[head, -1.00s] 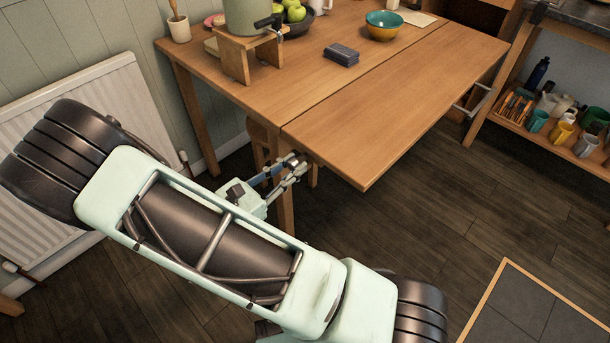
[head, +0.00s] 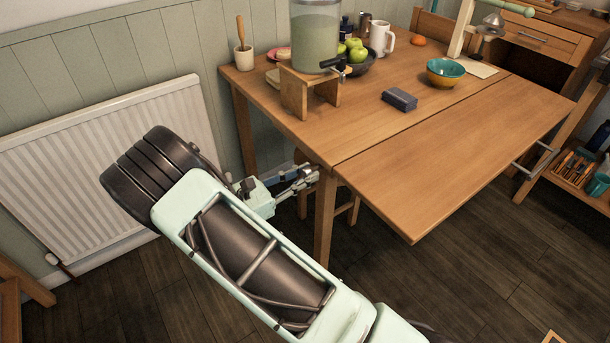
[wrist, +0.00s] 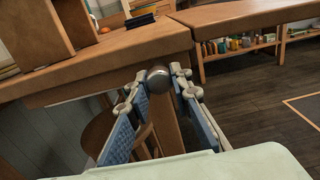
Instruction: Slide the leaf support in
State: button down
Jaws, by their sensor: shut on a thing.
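The wooden table (head: 290,112) has its leaf (head: 455,160) raised level with the top. My gripper (head: 315,175) is at the table's near edge, just under the top and close to the near leg. In the wrist view, a round metal knob (wrist: 158,79) sits between the fingertips of my gripper (wrist: 159,88), which is shut on it. The knob is in front of the table's edge, above the leg. The leaf support's bar cannot be made out; the tabletop and my gripper hide that area.
A drink dispenser (head: 316,35) on a wooden stand, a dark box (head: 399,99) and a teal bowl (head: 445,72) are on the table. A white radiator (head: 110,165) stands at the left wall. A stool (head: 345,208) is under the table.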

jog(key=c, duration=1.7)
grip_release()
jog(key=shift+w+a, duration=0.2)
jog(key=v, duration=1.2)
